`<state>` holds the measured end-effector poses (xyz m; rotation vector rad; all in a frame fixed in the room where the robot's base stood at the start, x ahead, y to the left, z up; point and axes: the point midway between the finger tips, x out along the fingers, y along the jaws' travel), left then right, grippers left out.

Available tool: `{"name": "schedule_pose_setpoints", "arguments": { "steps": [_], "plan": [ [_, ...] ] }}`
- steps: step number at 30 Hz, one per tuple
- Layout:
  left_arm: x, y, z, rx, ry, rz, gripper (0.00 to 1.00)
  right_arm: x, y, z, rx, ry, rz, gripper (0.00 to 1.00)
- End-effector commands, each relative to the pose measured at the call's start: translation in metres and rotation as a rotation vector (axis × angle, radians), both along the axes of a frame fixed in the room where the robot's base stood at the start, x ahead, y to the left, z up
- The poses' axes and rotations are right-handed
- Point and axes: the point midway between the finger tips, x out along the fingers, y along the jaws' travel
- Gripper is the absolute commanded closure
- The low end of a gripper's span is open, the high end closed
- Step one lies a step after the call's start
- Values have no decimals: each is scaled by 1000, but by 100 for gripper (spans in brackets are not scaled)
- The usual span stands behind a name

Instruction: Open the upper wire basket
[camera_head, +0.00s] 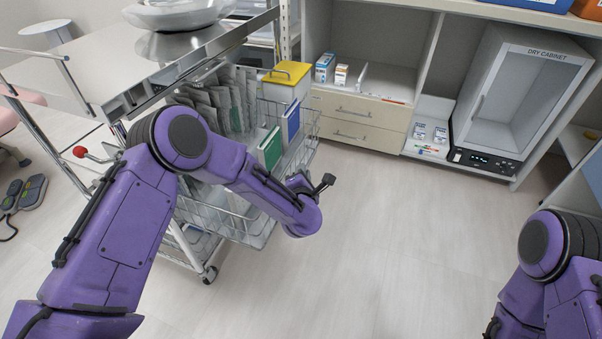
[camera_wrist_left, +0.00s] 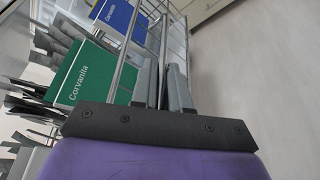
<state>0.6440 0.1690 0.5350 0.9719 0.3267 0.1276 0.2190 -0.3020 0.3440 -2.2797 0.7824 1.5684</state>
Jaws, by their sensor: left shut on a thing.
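The upper wire basket (camera_head: 232,225) juts out to the right from under the steel cart top. It holds grey pouches (camera_head: 222,100), a green box (camera_head: 269,148), a blue box (camera_head: 291,122) and a yellow-lidded container (camera_head: 287,80). The green box (camera_wrist_left: 92,78) and blue box (camera_wrist_left: 118,18) also show in the left wrist view. My left gripper (camera_wrist_left: 168,80) is shut on the basket's front wire rim. In the head view my left wrist covers most of that gripper. My right arm is at the lower right, its gripper out of the picture.
The steel cart top (camera_head: 110,62) carries a metal bowl (camera_head: 178,14). A lower basket (camera_head: 200,241) and a caster (camera_head: 209,274) are below. Drawers (camera_head: 352,119) and a dry cabinet (camera_head: 520,90) stand at the back. The floor (camera_head: 400,235) right of the basket is clear.

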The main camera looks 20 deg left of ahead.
Motion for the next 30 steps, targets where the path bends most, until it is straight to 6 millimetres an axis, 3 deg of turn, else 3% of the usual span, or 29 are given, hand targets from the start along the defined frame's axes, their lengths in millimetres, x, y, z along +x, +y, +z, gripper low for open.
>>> {"name": "schedule_pose_setpoints", "arguments": {
  "steps": [5,6,7,17,30],
  "plan": [
    [-1,0,-1,0,3,-1,100,0,0,0,0,0,0,100],
    [-1,0,-1,0,3,-1,82,0,0,0,0,0,0,100],
    [-1,0,-1,0,3,-1,79,0,0,0,0,0,0,100],
    [-5,-2,1,0,2,-3,79,0,0,2,0,0,0,100],
    [-90,-25,21,0,3,-4,79,0,0,18,0,0,0,100]
  ]
}}
